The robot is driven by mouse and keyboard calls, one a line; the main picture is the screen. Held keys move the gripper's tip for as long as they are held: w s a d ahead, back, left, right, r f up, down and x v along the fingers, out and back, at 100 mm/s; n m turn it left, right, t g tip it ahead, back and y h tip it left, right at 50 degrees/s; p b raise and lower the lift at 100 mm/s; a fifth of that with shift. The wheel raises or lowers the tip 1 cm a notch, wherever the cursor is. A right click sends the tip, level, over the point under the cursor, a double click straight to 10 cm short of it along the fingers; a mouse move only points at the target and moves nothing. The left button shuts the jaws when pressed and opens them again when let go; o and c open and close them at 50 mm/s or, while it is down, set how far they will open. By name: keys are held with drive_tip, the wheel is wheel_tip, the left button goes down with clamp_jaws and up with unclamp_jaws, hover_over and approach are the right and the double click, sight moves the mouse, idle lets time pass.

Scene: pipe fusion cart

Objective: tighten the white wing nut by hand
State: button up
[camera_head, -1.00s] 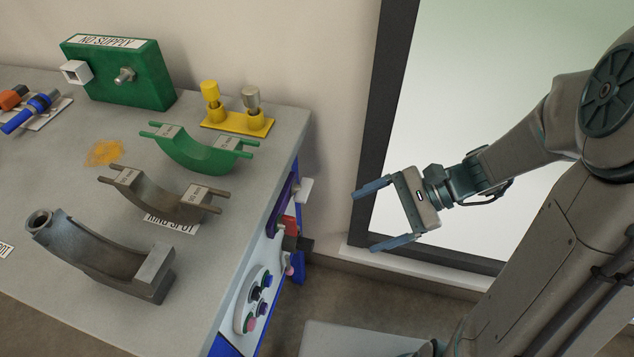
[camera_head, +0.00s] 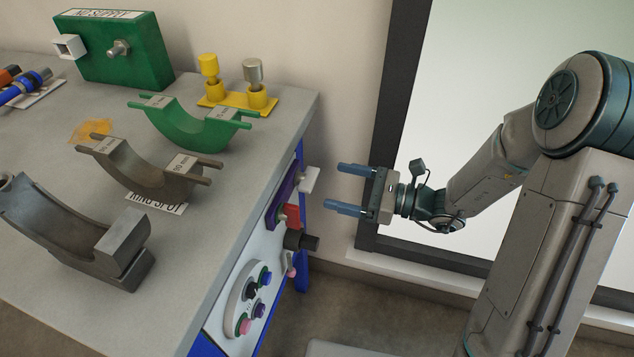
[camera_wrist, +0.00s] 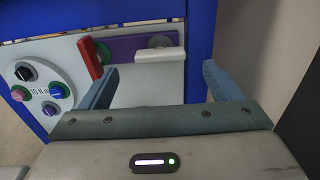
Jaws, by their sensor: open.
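The white wing nut (camera_head: 310,179) sticks out from the right side panel of the cart, by a purple strip. In the wrist view it shows as a pale bar (camera_wrist: 160,55) lying crosswise, in front of the purple strip and a round disc. My gripper (camera_head: 336,183) is open and empty, just right of the wing nut, with its fingers pointing left at the panel. In the wrist view my gripper (camera_wrist: 160,72) has one finger on each side of the wing nut's picture position. The wing nut looks a little beyond the fingertips, and I see no contact.
Below the wing nut are a red block (camera_head: 290,216), a black knob (camera_head: 300,241) and a round plate with coloured buttons (camera_head: 242,324). The grey cart top (camera_head: 215,245) carries curved clamps and a green box (camera_head: 113,48). A dark-framed white panel stands behind my arm.

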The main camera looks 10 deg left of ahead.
sight(307, 179)
drive_tip(key=a, duration=0.6)
drive_tip(key=shift+w+b, duration=0.25)
drive_tip(key=shift+b, duration=0.2)
drive_tip(key=c, duration=1)
